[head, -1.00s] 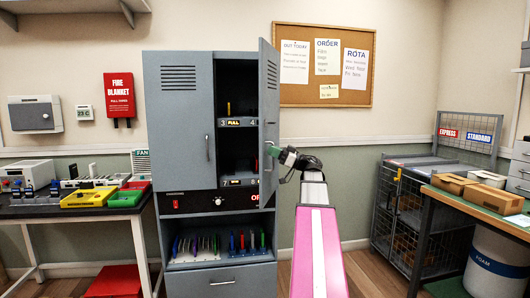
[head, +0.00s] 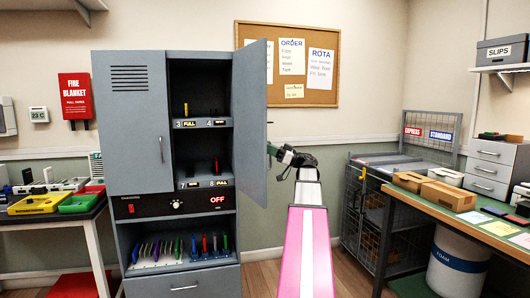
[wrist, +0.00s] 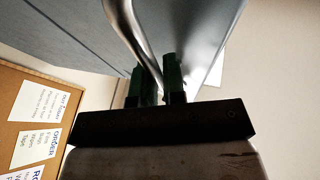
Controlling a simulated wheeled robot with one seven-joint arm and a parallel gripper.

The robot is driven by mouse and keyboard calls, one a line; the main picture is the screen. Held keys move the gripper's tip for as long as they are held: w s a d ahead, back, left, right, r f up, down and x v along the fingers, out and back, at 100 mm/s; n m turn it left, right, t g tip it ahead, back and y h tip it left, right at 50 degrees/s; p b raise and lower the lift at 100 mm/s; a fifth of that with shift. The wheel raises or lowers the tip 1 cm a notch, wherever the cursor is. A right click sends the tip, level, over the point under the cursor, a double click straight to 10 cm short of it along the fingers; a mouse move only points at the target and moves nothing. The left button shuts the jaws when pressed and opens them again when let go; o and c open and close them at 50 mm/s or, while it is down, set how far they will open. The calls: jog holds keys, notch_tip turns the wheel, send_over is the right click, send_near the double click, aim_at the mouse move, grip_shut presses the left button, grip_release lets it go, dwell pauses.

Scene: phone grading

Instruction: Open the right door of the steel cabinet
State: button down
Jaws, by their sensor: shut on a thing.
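The steel cabinet (head: 130,140) is grey and stands left of centre in the head view. Its right door (head: 249,120) is swung well open to the right, with shelves 3, 4, 7 and 8 showing inside. Its left door is shut. My gripper (head: 271,150) is at the outer face of the right door, by its free edge. In the wrist view my gripper (wrist: 160,82) has its green fingers shut on the curved metal door handle (wrist: 128,30). In the head view the handle is mostly hidden by the door and gripper.
A cork board (head: 288,64) hangs on the wall behind the door. A wire cage (head: 368,205) and a bench with boxes (head: 448,195) stand at the right. Open floor lies between the cabinet and the cage.

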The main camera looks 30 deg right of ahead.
jog(key=shift+w+d, duration=0.25)
jog(key=shift+d, duration=0.6)
jog(key=c, duration=1.2)
grip_release()
jog(key=shift+c, duration=0.2)
jog(key=v, duration=1)
jog(key=shift+s+d, duration=0.15)
jog(key=shift+d, duration=0.15)
jog(key=shift+f, duration=0.15)
jog(key=shift+d, duration=0.1)
